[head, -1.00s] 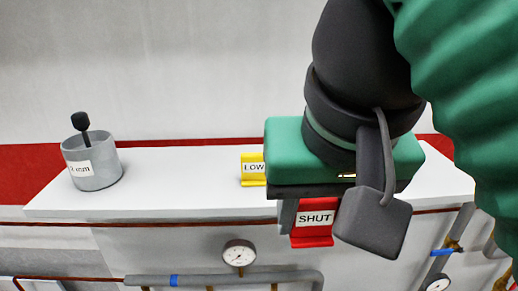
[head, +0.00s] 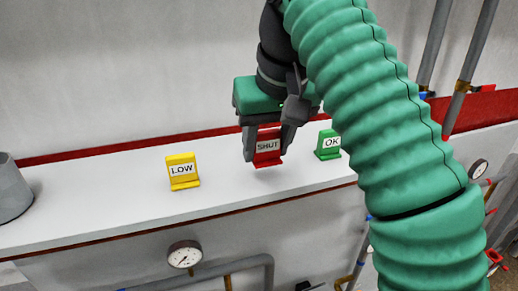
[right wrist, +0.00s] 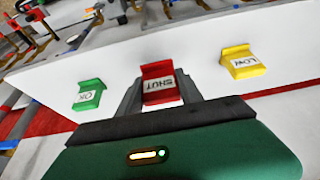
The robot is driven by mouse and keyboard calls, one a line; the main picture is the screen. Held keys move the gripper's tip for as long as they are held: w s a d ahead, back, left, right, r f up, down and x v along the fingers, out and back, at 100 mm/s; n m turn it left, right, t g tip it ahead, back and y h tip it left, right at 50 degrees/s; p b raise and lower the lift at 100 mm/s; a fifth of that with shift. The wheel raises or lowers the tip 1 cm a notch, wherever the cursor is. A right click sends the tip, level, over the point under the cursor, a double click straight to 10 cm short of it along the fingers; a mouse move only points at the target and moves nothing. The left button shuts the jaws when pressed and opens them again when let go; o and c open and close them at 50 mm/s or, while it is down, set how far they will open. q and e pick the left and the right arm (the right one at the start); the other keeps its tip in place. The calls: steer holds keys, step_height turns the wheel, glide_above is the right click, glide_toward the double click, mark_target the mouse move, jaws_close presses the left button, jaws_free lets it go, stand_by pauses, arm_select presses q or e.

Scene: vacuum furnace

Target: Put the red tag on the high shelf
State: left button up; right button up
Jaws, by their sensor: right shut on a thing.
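The red tag (head: 267,159), lettered SHUT, is between the fingers of my right gripper (head: 269,149), which is shut on it. The tag is upright over the white shelf (head: 110,200), between the yellow and green tags. I cannot tell whether its foot touches the shelf. My left gripper is in neither view.
A yellow tag (head: 182,171) lettered LOW stands left of the red tag. A green tag (head: 327,145) lettered OK stands close to its right. A grey cup (head: 10,190) is at the far left. A gauge (head: 184,254) and pipes are below the shelf.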

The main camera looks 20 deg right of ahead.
mark_target(271, 155)
steer(key=shift+w+d, duration=0.55)
steer(key=shift+s+a+f, duration=0.1)
steer(key=shift+s+f, duration=0.15)
steer(key=shift+f, duration=0.35)
steer(key=shift+s+f, duration=0.2)
steer(key=shift+f, duration=0.35)
steer(key=shift+s+a+f, duration=0.25)
steer(key=shift+f, duration=0.25)
steer(key=shift+w+a+f, duration=0.1)
steer(key=shift+w+a, duration=0.15)
steer(key=shift+a, duration=0.05)
steer(key=o, duration=1.2)
steer(key=shift+w+d, duration=0.15)
steer(key=shift+w, duration=0.05)
steer(key=shift+o, duration=0.6)
steer(key=shift+d, duration=0.1)
steer(key=shift+s+d, duration=0.15)
steer(key=shift+s, duration=0.05)
steer(key=shift+s, duration=0.1)
